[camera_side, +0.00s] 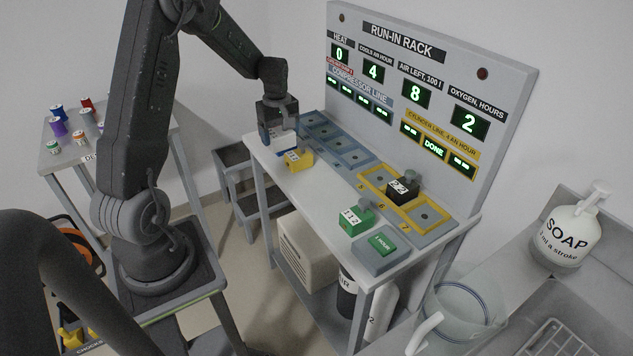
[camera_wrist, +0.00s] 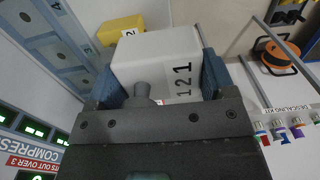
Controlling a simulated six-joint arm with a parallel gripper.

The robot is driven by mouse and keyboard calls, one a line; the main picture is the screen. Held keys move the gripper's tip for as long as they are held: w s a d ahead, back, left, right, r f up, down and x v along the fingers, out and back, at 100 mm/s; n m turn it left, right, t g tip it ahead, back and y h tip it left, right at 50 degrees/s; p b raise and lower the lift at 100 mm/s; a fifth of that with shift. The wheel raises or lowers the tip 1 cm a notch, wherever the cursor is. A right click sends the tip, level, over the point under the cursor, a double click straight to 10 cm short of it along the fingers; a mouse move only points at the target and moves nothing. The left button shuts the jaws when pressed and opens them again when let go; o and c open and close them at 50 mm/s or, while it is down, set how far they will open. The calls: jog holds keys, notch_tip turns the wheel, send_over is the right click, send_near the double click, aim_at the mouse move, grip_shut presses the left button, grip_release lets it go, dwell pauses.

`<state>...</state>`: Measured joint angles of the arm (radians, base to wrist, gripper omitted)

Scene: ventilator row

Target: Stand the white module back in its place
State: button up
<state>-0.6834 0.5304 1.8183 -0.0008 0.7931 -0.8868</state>
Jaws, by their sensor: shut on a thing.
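My gripper (camera_side: 278,128) is at the far left end of the bench, beside the row of blue bays. It is shut on the white module (camera_wrist: 150,62), with one blue finger pad on each side in the wrist view. The module shows the number 121 and a grey knob facing the gripper. In the side view only a small part of the white module (camera_side: 284,144) shows below the fingers; I cannot tell whether it touches the bench. The blue bays (camera_side: 345,152) of the compressor line look empty.
A yellow module (camera_side: 298,161) sits close to my gripper. A black module (camera_side: 402,190) stands in the yellow-framed bays (camera_side: 428,216). A green module (camera_side: 356,221) and a "1 HOUR" button box (camera_side: 381,251) are near the bench's right end. The rack panel (camera_side: 430,90) rises behind.

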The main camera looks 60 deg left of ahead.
jog(key=shift+s+a, duration=0.1)
jog(key=shift+s, duration=0.7)
jog(key=shift+s+f, duration=0.1)
jog(key=shift+s, duration=0.1)
jog(key=w+d+f, duration=0.2)
jog(key=w, duration=0.1)
jog(key=w+d+f, duration=0.2)
jog(key=w, duration=0.1)
jog(key=w+d+f, duration=0.3)
jog(key=shift+d, duration=0.1)
jog(key=shift+f, duration=1.95)
jog(key=shift+s+f, duration=0.1)
jog(key=shift+f, duration=0.05)
jog(key=o, duration=1.1)
